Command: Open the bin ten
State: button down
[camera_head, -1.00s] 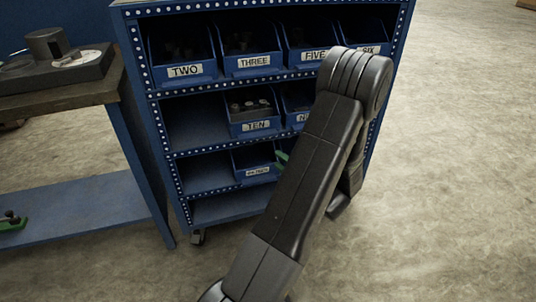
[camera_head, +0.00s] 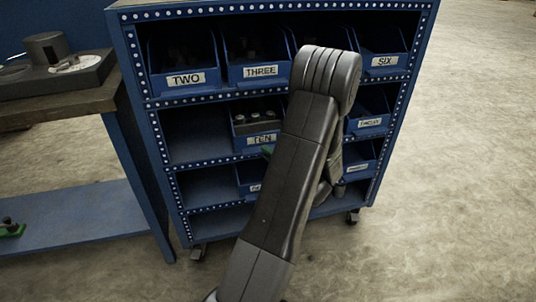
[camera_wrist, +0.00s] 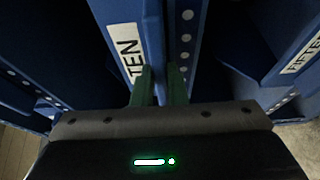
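Bin ten (camera_head: 239,129) is a blue open-top bin with dark parts inside and a white TEN label (camera_head: 262,140). It sits in the shelf's middle row; my arm covers its right side in the head view. In the wrist view its label (camera_wrist: 127,48) is just left of my gripper (camera_wrist: 159,72). In the head view, a green fingertip (camera_head: 267,151) shows just below the label.
The blue wheeled shelf (camera_head: 427,40) holds bins TWO (camera_head: 186,79), THREE (camera_head: 261,71) and SIX (camera_head: 384,61) above. Another bin (camera_head: 249,187) is below bin ten. A wooden-topped workbench (camera_head: 60,103) stands left. The floor at right is clear.

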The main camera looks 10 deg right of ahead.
jog(key=shift+s, duration=0.15)
jog(key=s+p, duration=0.5)
jog(key=s, duration=1.1)
jog(key=shift+d, duration=0.25)
jog(key=c, duration=1.4)
grip_release()
jog(key=shift+c, duration=0.2)
jog(key=p+v, duration=0.3)
jog(key=v, duration=1)
jog(key=shift+s+d, duration=0.25)
jog(key=shift+s, duration=0.1)
jog(key=shift+w, duration=0.1)
jog(key=b+x, duration=0.2)
jog(key=x, duration=1.1)
jog(key=shift+w+a, duration=0.25)
jog(key=shift+w, duration=0.05)
